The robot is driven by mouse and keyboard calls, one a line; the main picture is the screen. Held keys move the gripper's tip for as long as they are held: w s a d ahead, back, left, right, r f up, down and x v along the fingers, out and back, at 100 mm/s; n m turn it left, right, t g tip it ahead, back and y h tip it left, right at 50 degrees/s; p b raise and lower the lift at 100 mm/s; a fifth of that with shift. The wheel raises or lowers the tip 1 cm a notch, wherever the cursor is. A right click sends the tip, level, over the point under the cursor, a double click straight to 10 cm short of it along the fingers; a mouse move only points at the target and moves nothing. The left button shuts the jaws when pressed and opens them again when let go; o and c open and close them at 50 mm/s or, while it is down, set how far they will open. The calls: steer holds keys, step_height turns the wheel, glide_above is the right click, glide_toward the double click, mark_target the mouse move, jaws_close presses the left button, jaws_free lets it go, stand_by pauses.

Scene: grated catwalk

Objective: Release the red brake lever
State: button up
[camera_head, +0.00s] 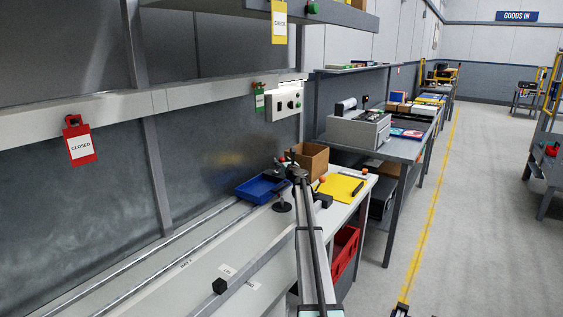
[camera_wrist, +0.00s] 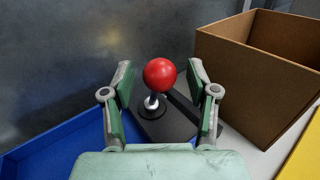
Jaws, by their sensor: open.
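The brake lever has a round red knob (camera_wrist: 160,74) on a short metal stem (camera_wrist: 152,104). The stem rises from a dark base plate (camera_wrist: 166,127) in the wrist view. My gripper (camera_wrist: 160,92) is open, with one green-grey finger on each side of the knob. A gap shows between the knob and each finger; whether the knob is level in depth with the fingertips I cannot tell. In the head view my gripper (camera_head: 292,164) is over the white bench (camera_head: 225,262), and I cannot make out the lever clearly there.
A blue tray (camera_wrist: 60,140) is left of the lever and an open cardboard box (camera_wrist: 252,80) is close on the right. A yellow folder (camera_head: 340,187) lies beyond. A black round-footed stand (camera_head: 282,206) is near my arm. A wall with a red CLOSED tag (camera_head: 79,141) runs along the left.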

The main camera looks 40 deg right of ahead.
steer(key=shift+w+d, duration=0.15)
steer(key=shift+w, duration=0.45)
jaws_close()
